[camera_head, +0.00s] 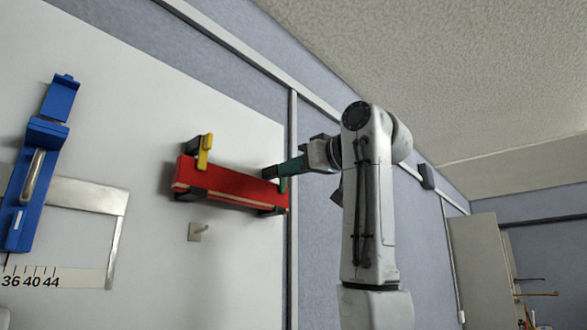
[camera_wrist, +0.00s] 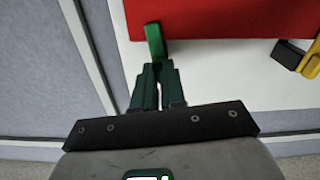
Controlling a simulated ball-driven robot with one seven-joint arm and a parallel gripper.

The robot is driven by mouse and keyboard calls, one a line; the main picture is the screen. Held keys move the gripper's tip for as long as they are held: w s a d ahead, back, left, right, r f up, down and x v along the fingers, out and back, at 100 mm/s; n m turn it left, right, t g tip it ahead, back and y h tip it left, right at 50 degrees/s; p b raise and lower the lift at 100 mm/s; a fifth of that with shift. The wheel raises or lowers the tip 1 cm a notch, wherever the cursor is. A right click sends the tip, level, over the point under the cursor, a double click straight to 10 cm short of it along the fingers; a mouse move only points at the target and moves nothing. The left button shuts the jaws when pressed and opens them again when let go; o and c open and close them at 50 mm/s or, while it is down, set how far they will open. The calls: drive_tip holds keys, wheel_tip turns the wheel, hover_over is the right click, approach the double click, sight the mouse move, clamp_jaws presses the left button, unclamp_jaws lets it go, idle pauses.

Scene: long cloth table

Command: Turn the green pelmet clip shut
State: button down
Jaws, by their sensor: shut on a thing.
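The green clip (camera_head: 283,185) is at the right end of the red pelmet (camera_head: 235,189), which is fixed to the white wall panel. In the wrist view the clip (camera_wrist: 155,42) stands out from the edge of the red pelmet (camera_wrist: 220,15). My gripper (camera_head: 272,172) reaches in from the right. In the wrist view its dark green fingers (camera_wrist: 156,72) are close together and shut on the near end of the clip. The fingers hide the gripped part, and the clip's far end meets the red face.
A yellow clip (camera_head: 205,150) is at the pelmet's left end. A small hook (camera_head: 198,232) sits on the panel below. A blue holder (camera_head: 38,180) and a metal square hang at the left. A grey vertical strip (camera_head: 292,240) runs beside the panel's right edge.

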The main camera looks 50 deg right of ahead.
drive_tip(key=shift+f+m, duration=0.1)
drive_tip(key=shift+m, duration=0.6)
drive_tip(key=c, duration=1.2)
unclamp_jaws()
drive_tip(key=s+b, duration=0.4)
drive_tip(key=s, duration=0.6)
drive_tip(key=shift+s+d, duration=0.15)
drive_tip(key=shift+s, duration=0.25)
